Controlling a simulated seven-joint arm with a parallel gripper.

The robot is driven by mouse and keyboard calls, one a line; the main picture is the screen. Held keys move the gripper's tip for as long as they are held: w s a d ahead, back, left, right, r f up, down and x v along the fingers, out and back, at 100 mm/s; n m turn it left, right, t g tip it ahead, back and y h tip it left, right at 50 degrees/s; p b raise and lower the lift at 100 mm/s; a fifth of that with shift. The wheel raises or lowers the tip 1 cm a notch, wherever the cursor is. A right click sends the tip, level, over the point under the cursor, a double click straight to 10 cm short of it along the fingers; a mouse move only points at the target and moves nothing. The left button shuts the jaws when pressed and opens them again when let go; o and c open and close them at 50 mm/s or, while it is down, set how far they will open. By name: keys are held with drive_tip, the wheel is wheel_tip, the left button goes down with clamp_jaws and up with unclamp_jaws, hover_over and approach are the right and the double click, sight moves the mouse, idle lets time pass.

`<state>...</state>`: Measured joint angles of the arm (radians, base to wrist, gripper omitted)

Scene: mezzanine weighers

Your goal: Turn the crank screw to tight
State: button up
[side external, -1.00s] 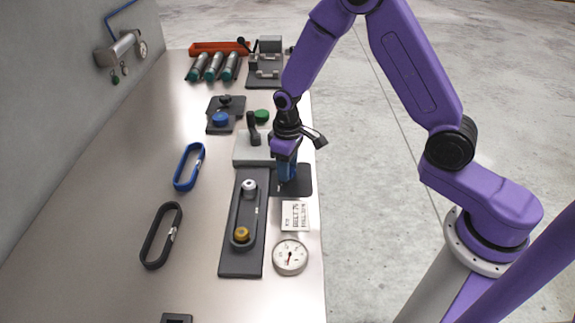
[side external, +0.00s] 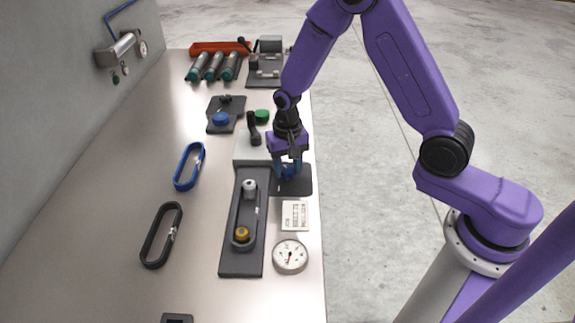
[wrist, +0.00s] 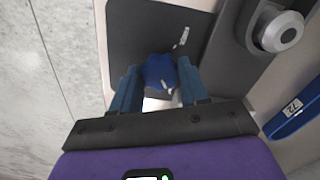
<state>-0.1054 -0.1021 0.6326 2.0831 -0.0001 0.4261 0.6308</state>
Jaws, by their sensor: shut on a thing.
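A blue knob (side external: 287,173), apparently the crank screw's grip, stands on a dark square plate (side external: 303,188) near the table's right edge. In the wrist view the knob (wrist: 158,71) sits between the two blue fingers, with pale marks beside it on the dark plate (wrist: 130,35). My gripper (side external: 288,165) points down over the knob and is shut on it; the fingers also show in the wrist view (wrist: 160,88). The fingers hide the knob's sides and most of the screw under it, so I cannot tell how tight it is.
A long dark plate with a silver pulley (side external: 249,187) and a yellow pulley (side external: 241,233) lies just left. A grey block with a black lever (side external: 254,130) stands behind. A card (side external: 295,215) and a dial gauge (side external: 290,257) lie in front. Blue (side external: 189,166) and black (side external: 161,235) belts lie left.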

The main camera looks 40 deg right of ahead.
sight(288, 172)
drive_tip(key=shift+m, duration=0.5)
drive_tip(key=o, duration=1.1)
drive_tip(key=shift+c, duration=0.2)
drive_tip(key=shift+r, duration=0.15)
wheel_tip(288, 172, up, 17)
drive_tip(key=shift+r, duration=0.1)
drive_tip(key=s+d+f+n, duration=0.1)
drive_tip(key=s+d+n, duration=0.2)
drive_tip(key=s+n, duration=1.5)
drive_tip(key=s, duration=1.1)
